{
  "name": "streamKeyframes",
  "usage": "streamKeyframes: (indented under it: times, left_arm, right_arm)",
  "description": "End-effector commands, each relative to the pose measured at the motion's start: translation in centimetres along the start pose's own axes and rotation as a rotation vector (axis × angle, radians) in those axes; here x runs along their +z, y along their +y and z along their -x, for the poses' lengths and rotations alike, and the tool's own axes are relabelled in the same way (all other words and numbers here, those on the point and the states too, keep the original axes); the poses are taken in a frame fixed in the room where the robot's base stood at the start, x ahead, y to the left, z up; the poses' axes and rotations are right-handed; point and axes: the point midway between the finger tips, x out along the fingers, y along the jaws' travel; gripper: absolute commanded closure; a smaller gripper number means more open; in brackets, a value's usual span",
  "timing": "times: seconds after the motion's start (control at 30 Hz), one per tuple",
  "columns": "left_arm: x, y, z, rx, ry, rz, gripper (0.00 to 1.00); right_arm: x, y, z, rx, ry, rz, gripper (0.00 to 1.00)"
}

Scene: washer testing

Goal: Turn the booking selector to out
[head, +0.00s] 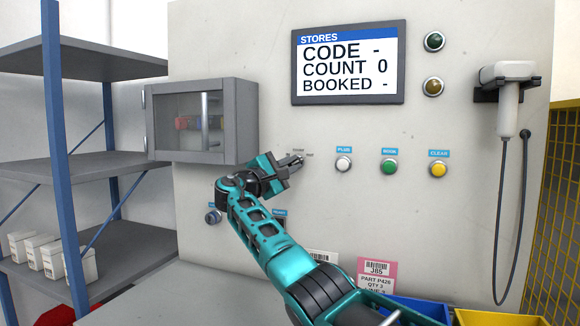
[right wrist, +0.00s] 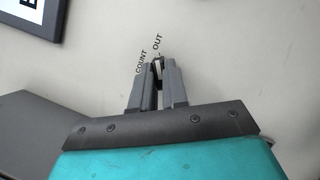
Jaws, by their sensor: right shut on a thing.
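The booking selector (right wrist: 158,68) is on the pale panel, mostly hidden between the fingers of my right gripper (head: 298,160). The printed words COUNT and OUT stand just beyond the fingertips in the right wrist view, COUNT on the left and OUT on the right. The right gripper, also in the right wrist view (right wrist: 158,76), is shut on the selector, with its fingers reaching to the panel. I cannot tell which word the selector points to. The screen (head: 348,62) reads CODE -, COUNT 0, BOOKED -. My left gripper is not in view.
Right of the gripper are a white button (head: 343,164), a green button (head: 389,167) and a yellow button (head: 438,169). A windowed box (head: 245,120) juts out at upper left. A corded scanner (head: 508,95) hangs at right. Blue and yellow bins (head: 500,318) stand below.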

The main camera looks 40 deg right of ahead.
Motion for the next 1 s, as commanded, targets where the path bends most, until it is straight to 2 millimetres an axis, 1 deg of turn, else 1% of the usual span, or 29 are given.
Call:
streamKeyframes:
  times: [0.2,0.57,0.6,0.8,0.83,0.87,1.0]
  left_arm:
    - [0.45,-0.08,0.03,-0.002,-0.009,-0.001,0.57]
    - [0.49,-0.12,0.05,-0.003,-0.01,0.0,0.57]
    - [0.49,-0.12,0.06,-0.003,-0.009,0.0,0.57]
    - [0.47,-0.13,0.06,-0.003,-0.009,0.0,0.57]
    - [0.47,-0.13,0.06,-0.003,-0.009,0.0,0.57]
    - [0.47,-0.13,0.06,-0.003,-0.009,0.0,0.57]
    - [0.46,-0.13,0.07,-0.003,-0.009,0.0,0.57]
  right_arm:
    - [-0.02,0.01,0.0,-0.012,0.001,-0.028,1.0]
    - [-0.01,0.0,-0.01,-0.014,0.001,-0.033,1.0]
    - [-0.01,0.0,-0.01,-0.014,0.001,-0.033,0.83]
    - [0.0,0.02,-0.01,-0.013,0.001,-0.031,0.64]
    - [0.0,0.02,-0.01,-0.013,0.001,-0.031,0.61]
    - [0.0,0.02,-0.01,-0.013,0.001,-0.031,0.61]
    - [0.0,0.02,-0.01,-0.013,0.001,-0.03,0.61]
